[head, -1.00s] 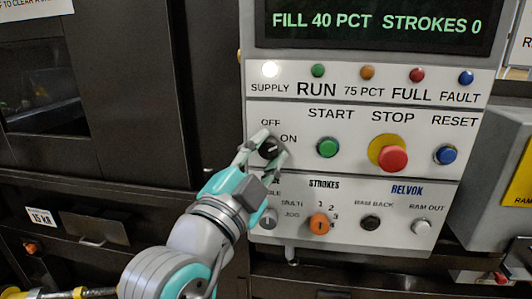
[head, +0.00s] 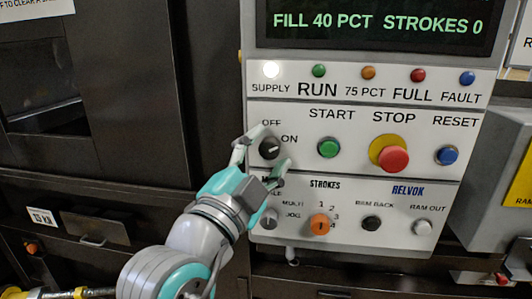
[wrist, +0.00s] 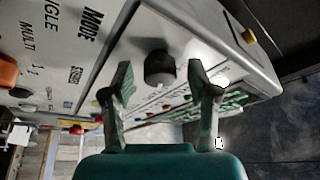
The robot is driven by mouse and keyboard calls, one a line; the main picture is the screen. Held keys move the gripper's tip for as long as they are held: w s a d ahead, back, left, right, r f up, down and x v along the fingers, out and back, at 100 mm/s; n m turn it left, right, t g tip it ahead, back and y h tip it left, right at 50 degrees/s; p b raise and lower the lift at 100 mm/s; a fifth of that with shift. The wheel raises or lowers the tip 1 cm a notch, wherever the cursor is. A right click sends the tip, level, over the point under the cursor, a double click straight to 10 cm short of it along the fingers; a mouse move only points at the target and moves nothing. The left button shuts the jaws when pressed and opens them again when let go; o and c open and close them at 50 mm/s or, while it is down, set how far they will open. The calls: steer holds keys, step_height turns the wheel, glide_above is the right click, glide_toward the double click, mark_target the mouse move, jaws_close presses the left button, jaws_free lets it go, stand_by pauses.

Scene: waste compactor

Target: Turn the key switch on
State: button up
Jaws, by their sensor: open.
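The key switch (head: 269,148) is a round black knob on the pale control panel, between the OFF and ON labels. A light mark shows on its face, seemingly toward the ON side, but it is too small to be sure. My gripper (head: 265,154) is open, with one finger at the knob's upper left and the other at its lower right. In the wrist view the knob (wrist: 160,68) stands between and just beyond the fingertips of my gripper (wrist: 159,80). I see no clear contact.
The SUPPLY lamp (head: 271,69) glows white. The green START button (head: 329,148), red STOP button (head: 393,158) and blue RESET button (head: 447,155) stand to the right. The orange STROKES selector (head: 320,224) and a grey MODE knob (head: 268,219) sit below.

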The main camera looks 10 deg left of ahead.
steer(key=v, duration=1.2)
steer(key=shift+w, duration=0.1)
steer(key=d+f+n+g+y, duration=0.1)
steer(key=d+f+n+y, duration=0.3)
steer(key=f, duration=0.7)
steer(key=d+f+n+y, duration=0.2)
steer(key=d+f+n, duration=0.4)
steer(key=f, duration=0.6)
steer(key=d+f+n+g+y, duration=0.1)
steer(key=d+f+n+y, duration=0.2)
steer(key=f+n, duration=0.55)
steer(key=s+d+f+g, duration=0.2)
steer(key=s+d+f, duration=0.6)
steer(key=s+f, duration=0.35)
steer(key=s+d+m+h, duration=0.1)
steer(key=s+d+m, duration=0.1)
steer(key=s, duration=0.6)
steer(key=s+d+r+m+g+h, duration=0.1)
steer(key=s+d, duration=0.4)
steer(key=s, duration=0.4)
steer(key=shift+s+m, duration=0.15)
steer(key=shift+m, duration=0.2)
